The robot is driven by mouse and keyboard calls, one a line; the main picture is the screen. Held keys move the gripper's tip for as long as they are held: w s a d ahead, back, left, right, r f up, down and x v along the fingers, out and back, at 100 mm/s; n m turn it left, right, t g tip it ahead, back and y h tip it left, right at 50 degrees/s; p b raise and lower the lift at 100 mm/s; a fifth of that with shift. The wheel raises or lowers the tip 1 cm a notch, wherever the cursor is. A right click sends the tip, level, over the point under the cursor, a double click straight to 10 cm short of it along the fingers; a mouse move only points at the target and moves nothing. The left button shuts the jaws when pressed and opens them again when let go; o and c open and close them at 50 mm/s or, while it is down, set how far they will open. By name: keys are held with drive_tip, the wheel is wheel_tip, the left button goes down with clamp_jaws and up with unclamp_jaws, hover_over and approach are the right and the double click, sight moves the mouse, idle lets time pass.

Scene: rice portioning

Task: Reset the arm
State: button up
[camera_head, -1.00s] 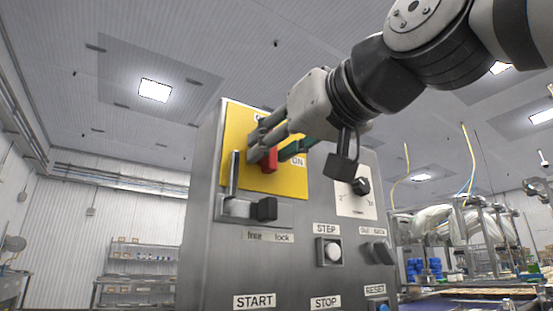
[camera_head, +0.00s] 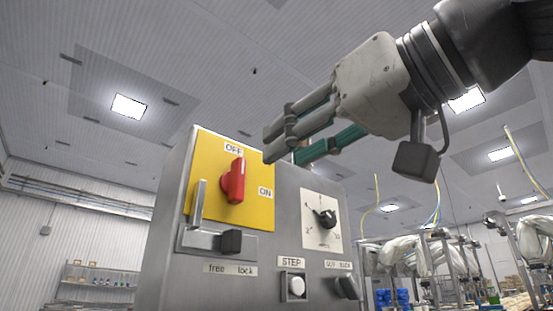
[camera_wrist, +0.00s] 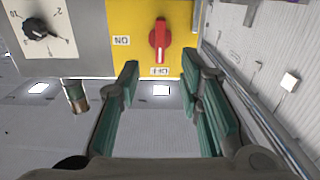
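My gripper (camera_head: 290,150) is in front of the upper part of the grey control panel (camera_head: 283,210), right of and a little above the red switch. In the wrist view its green-padded fingers (camera_wrist: 160,85) stand apart with nothing between them. The red rotary switch (camera_head: 233,181) sits on a yellow plate (camera_head: 254,213) with OFF and ON labels, its handle roughly upright. The switch also shows in the wrist view (camera_wrist: 160,40), beyond the fingertips and apart from them.
The panel also has a black latch (camera_head: 230,241) marked free and lock, a black dial (camera_head: 325,218) on a white plate, a STEP button (camera_head: 297,286) and a black selector (camera_head: 346,287). Shelves (camera_head: 98,280) stand far left and conveyor equipment (camera_head: 425,262) right.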

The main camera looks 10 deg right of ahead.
drive_tip(key=shift+s+d, duration=0.2)
drive_tip(key=shift+s, duration=0.1)
idle(0.4)
drive_tip(key=w+d+f+m+g+h, duration=0.1)
drive_tip(key=d+f+m+g+h, duration=0.2)
drive_tip(key=f, duration=1.3)
drive_tip(key=d+f+m+g+h, duration=0.1)
drive_tip(key=d+f+g+h, duration=0.3)
drive_tip(key=f, duration=1.2)
drive_tip(key=s+d+f+m+g+h, duration=0.2)
drive_tip(key=s+d+f+g, duration=0.15)
drive_tip(key=s+f, duration=0.5)
drive_tip(key=s+d+f+m+g+h, duration=0.1)
drive_tip(key=s+d+f+m+g, duration=0.15)
drive_tip(key=s+f+g, duration=0.65)
drive_tip(key=w+r+n+t+p, duration=0.1)
drive_tip(key=w+r+t+p, duration=0.2)
drive_tip(key=r+p, duration=2.8)
drive_tip(key=t+p, duration=0.1)
drive_tip(key=t, duration=0.4)
drive_tip(key=shift+w+d+t, duration=0.25)
drive_tip(key=shift+w+t, duration=0.1)
drive_tip(key=shift+w, duration=0.05)
